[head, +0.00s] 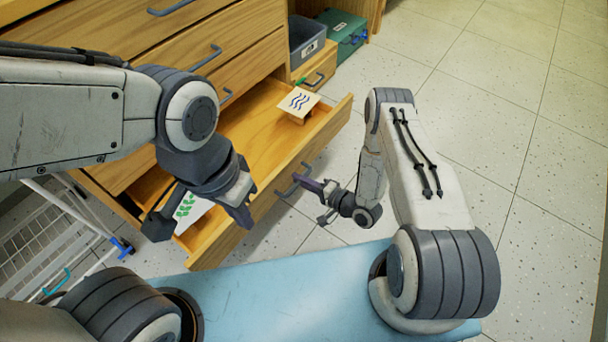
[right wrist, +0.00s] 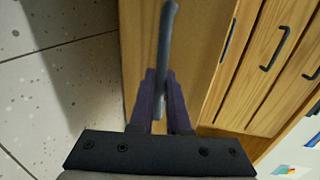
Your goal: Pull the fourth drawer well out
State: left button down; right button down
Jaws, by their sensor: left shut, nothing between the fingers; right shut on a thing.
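The open wooden drawer (head: 255,210) stands well out from the cabinet (head: 140,40), below several closed drawers in the head view. Its blue-grey handle (head: 290,187) is on the front face. My right gripper (head: 308,184) is shut on that handle; the right wrist view shows the handle bar (right wrist: 163,60) between the purple fingers. A card with a green leaf print (head: 190,210) lies in the near end of the drawer, and a card with blue waves (head: 298,101) is at the far end. My left gripper (head: 240,212) is shut and empty over the drawer's near end, hiding part of it.
A white wire rack (head: 45,240) is at the left. A light blue surface (head: 285,300) spans the bottom. Speckled tile floor (head: 500,110) on the right is clear.

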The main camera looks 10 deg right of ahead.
jog(key=shift+d, duration=0.15)
jog(key=c, duration=0.9)
grip_release()
jog(key=p+v, duration=0.4)
jog(key=v, duration=0.6)
jog(key=shift+s, duration=0.2)
jog(key=shift+d, duration=0.1)
